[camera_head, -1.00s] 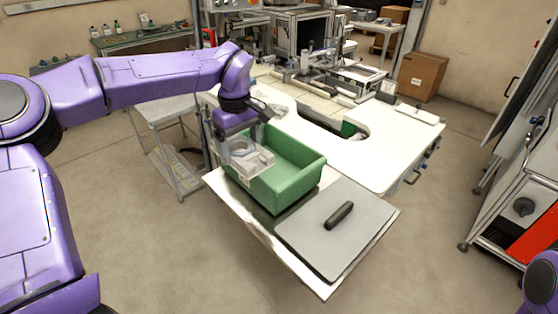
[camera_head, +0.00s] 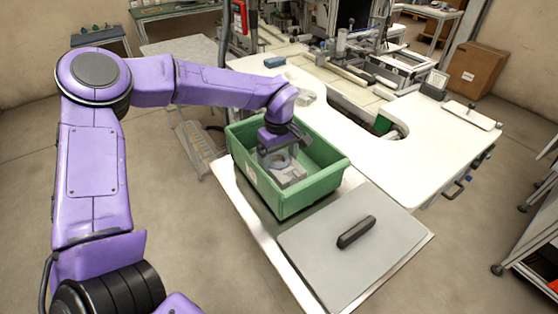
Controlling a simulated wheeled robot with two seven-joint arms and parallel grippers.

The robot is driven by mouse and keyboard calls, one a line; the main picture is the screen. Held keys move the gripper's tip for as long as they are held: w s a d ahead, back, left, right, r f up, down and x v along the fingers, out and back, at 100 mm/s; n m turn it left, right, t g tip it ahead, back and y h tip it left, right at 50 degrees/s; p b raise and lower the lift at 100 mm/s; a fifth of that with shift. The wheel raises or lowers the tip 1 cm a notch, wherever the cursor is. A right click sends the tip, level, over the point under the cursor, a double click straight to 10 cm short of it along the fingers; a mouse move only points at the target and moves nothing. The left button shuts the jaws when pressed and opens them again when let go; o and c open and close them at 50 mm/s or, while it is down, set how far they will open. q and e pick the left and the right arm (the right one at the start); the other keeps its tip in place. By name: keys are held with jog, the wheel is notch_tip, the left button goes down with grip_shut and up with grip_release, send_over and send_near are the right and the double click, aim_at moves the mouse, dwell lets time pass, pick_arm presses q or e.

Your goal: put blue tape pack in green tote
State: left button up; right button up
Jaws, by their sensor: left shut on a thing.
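The green tote (camera_head: 312,193) stands on the near-left part of the white worktop, open at the top. My left gripper (camera_head: 284,166) points down inside its opening, shut on a pale, partly see-through tape pack (camera_head: 289,178). The pack's grey, ring-like shape shows between the tote's walls, and no blue can be made out on it. I cannot tell whether the pack touches the tote's floor. My right gripper is not in view.
A grey board (camera_head: 320,268) with a dark handle (camera_head: 356,232) lies right in front of the tote. A small blue block (camera_head: 274,62) lies on the table behind it. The white tabletop (camera_head: 410,160) to the right is mostly clear. A cardboard box (camera_head: 474,70) stands at the back right.

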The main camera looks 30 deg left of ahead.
aim_at(278, 160)
pick_arm(q)
jog(key=shift+w+f, duration=0.1)
jog(key=shift+f, duration=0.65)
jog(key=shift+s+r, duration=0.1)
jog(key=shift+s, duration=0.15)
jog(key=o, duration=0.9)
jog(key=shift+w+f, duration=0.15)
jog(key=shift+f, duration=0.05)
notch_tip(278, 160, up, 12)
jog(key=b, duration=0.1)
jog(key=shift+r, duration=0.2)
